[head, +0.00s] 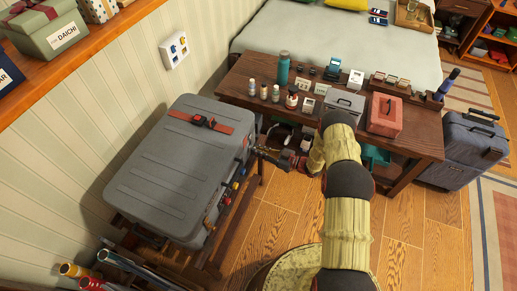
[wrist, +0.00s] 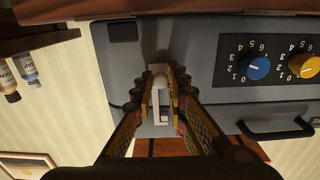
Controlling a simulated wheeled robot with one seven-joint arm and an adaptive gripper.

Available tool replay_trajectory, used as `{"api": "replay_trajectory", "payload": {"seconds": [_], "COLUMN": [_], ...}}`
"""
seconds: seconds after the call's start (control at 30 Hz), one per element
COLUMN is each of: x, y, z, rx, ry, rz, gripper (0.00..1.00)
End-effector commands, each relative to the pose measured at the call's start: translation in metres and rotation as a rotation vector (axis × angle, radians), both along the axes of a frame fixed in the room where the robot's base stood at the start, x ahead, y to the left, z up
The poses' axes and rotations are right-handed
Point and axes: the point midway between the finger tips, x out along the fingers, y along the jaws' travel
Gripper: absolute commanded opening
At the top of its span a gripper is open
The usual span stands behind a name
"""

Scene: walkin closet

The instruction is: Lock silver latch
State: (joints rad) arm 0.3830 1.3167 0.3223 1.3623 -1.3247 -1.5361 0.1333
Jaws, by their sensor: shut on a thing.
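The grey hard case (head: 170,165) stands on a low wooden rack at left in the head view, with a red-brown strap on its lid. My gripper (head: 257,150) reaches its right side. In the wrist view, a silver latch (wrist: 160,118) with a narrow slot sits on the case's grey face (wrist: 215,98). My gripper (wrist: 160,75) is shut on the latch, with one finger on each side of it. The fingers hide part of the latch. In the head view the latch is too small and covered to make out.
A blue dial (wrist: 257,67), a yellow dial (wrist: 303,66) and a black handle (wrist: 275,130) are right of the latch in the wrist view. A dark wooden table (head: 236,87) with bottles and boxes stands close behind my gripper. Wood floor (head: 250,215) is clear in front.

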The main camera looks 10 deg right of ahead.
Motion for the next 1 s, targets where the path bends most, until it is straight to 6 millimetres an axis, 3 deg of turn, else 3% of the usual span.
{"api": "replay_trajectory", "payload": {"seconds": [0.37, 0.7, 0.87, 1.0], "x": [-0.003, -0.003, -0.013, -0.028], "y": [0.002, 0.000, -0.015, -0.038], "z": [-0.001, -0.001, -0.001, -0.001], "rx": [0.003, 0.002, 0.002, 0.002], "ry": [0.004, 0.002, 0.003, 0.002], "rz": [0.005, 0.003, 0.001, -0.001], "gripper": [0.34, 0.34, 0.34, 0.34]}}
